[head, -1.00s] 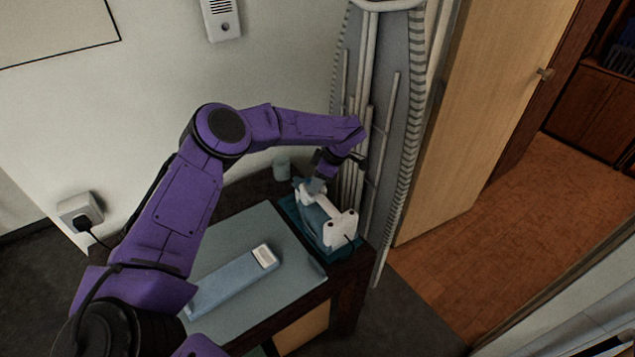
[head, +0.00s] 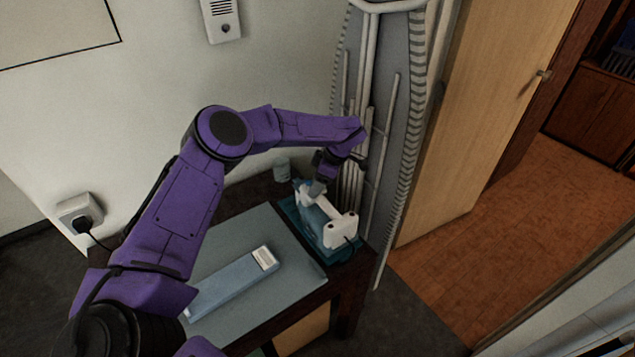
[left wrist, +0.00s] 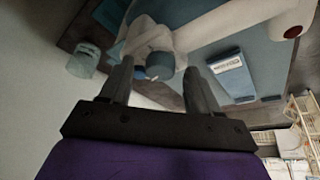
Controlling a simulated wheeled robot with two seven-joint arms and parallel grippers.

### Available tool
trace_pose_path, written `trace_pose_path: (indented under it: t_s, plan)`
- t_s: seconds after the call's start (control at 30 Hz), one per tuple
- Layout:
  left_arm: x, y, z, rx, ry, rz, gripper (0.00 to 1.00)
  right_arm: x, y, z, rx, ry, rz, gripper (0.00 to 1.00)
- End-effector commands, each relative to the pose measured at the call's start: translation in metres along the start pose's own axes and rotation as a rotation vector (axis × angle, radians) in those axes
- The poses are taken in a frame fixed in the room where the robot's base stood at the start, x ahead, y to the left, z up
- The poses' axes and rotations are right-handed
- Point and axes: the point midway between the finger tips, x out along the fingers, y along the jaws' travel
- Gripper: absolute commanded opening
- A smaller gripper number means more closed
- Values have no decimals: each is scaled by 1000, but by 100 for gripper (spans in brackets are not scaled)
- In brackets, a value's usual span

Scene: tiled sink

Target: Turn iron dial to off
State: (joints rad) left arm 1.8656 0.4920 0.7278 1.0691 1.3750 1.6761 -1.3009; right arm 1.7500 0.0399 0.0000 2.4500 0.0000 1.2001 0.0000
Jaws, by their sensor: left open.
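The iron (head: 338,228) is white and blue and sits on a teal stand (head: 292,211) at the right end of the table. My left gripper (head: 318,187) is just above the far end of the iron. In the left wrist view the iron (left wrist: 230,22) spans the top, with its dark blue round dial (left wrist: 160,66) near the middle. My left gripper (left wrist: 158,80) is open, with one finger on each side of the dial. I cannot tell whether the fingers touch it. The dial's marks are too small to read. My right gripper is not in view.
A light blue box (head: 232,286) lies on the grey-blue tabletop (head: 262,232). A small cup (head: 281,170) stands behind the iron. An ironing board (head: 398,130) leans upright just beyond, close to my left wrist. A wall socket (head: 79,213) holds a plug at left.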

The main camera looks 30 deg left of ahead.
Motion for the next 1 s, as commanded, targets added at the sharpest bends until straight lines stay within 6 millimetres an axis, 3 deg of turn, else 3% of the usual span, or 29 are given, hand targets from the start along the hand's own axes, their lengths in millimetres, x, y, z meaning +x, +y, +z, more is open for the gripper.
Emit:
trace_pose_path:
  t_s: [0.13,0.4,0.5,0.87,1.0]
  plan:
    - [-22,1,1,0,-2,5,62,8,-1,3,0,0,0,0]
    - [-84,1,1,-1,0,4,62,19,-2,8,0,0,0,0]
    - [-97,0,1,0,0,2,62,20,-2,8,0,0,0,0]
    - [-104,0,0,0,-1,0,62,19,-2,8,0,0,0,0]
    - [-119,0,-5,2,-1,1,62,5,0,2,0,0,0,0]
